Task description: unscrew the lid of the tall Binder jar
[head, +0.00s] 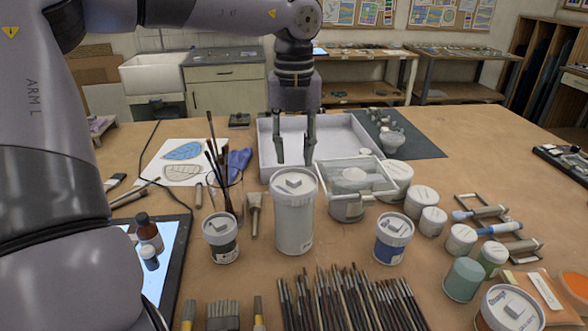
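The tall white jar (294,225) stands upright on the wooden table near the middle of the head view. I cannot read a label on its side. Its pale lid (293,182) sits on top and has a raised ridge. My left gripper (294,160) points down with its two fingers spread and nothing between them. Its fingertips show just above the lid's far edge in the picture, apart from the lid; the exact depth is hard to tell. My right gripper is not in view.
Smaller lidded jars stand left (221,238) and right (392,238) of it. A glass with brushes (226,195) is at left. A clear box (372,180) and a white tray (350,140) lie behind. Many brushes (345,300) lie in front. Several more jars stand at right.

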